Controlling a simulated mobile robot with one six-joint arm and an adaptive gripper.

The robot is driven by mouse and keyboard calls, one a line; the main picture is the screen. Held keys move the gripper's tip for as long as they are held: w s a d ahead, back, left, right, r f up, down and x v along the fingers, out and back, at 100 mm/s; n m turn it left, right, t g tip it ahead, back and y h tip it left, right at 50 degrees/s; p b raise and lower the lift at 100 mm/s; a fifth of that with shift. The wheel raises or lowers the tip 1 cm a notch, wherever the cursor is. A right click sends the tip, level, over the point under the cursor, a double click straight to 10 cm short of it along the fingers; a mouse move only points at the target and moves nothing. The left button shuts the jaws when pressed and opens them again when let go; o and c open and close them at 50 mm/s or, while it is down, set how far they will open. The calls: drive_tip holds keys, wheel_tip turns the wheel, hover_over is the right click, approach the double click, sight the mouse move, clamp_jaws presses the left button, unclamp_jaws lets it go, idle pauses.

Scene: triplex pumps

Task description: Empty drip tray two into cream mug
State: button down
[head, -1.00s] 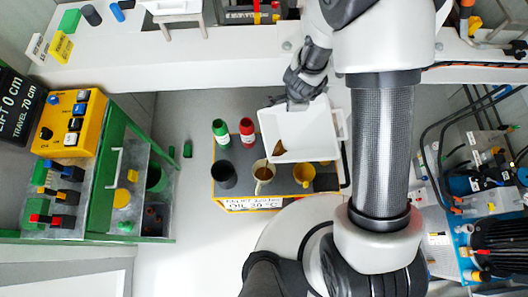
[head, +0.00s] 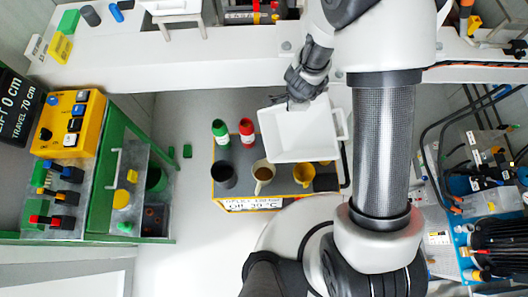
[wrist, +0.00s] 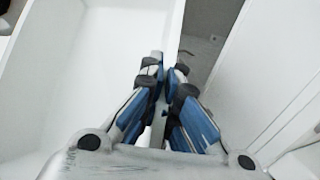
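The white drip tray (head: 296,150) hangs over the small cart, its inside bare white and tilted toward the head camera. My gripper (head: 298,103) is shut on the tray's upper edge; in the wrist view the blue-padded fingers (wrist: 166,85) close on a thin white part of the tray (wrist: 90,60). The cream mug (head: 262,187) stands upright on the cart just below the tray's lower left corner, with brown liquid in it. The exact gap between tray and mug cannot be told. No number shows on the tray.
A dark mug (head: 223,182) and a yellow mug (head: 303,180) stand either side of the cream mug. A green cabinet (head: 120,150) is left; pump hoses and cables are right.

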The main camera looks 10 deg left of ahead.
drive_tip(key=shift+w+f, duration=0.15)
drive_tip(key=shift+w, duration=0.05)
drive_tip(key=shift+d, duration=0.15)
drive_tip(key=shift+w+d+g+y, duration=0.2)
drive_tip(key=shift+g+y, duration=0.1)
drive_tip(key=w+d+f+g+y+b, duration=0.2)
drive_tip(key=w+d+f+g+y, duration=0.3)
drive_tip(key=w+d+f, duration=0.15)
drive_tip(key=w+d+r+m+g+y, duration=0.1)
drive_tip(key=w+d+r+g+y, duration=0.1)
drive_tip(key=r, duration=0.8)
drive_tip(key=shift+w+d+r, duration=0.2)
drive_tip(key=shift+w+d, duration=0.15)
drive_tip(key=shift+w, duration=0.15)
